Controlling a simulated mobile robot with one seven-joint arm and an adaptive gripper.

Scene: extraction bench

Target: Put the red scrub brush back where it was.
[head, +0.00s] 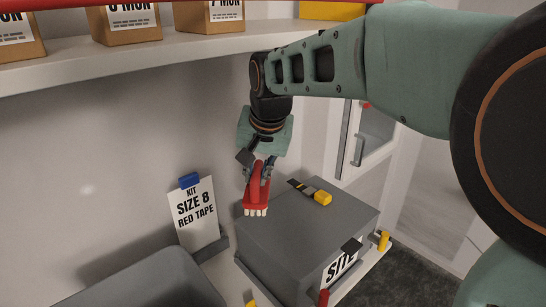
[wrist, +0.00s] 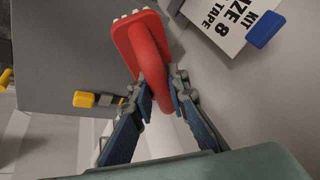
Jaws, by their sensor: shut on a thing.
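The red scrub brush (head: 257,188) has a red handle and pale bristles along its lower edge. My gripper (head: 258,170) is shut on its handle and holds it tilted, bristles down, in front of or above the left part of the grey box top; I cannot tell whether it touches the box. In the wrist view the red brush (wrist: 146,45) fills the upper middle, and my gripper's two fingers (wrist: 158,98) close on the handle from both sides. Where the brush was before is not marked in these views.
The grey box (head: 300,222) has a "SITE" label and a yellow-and-black tool (head: 312,192) on its lid. A "KIT SIZE 8 RED TAPE" card (head: 196,213) with a blue clip stands left. A shelf (head: 150,57) with cartons hangs above. Another grey container (head: 150,285) is lower left.

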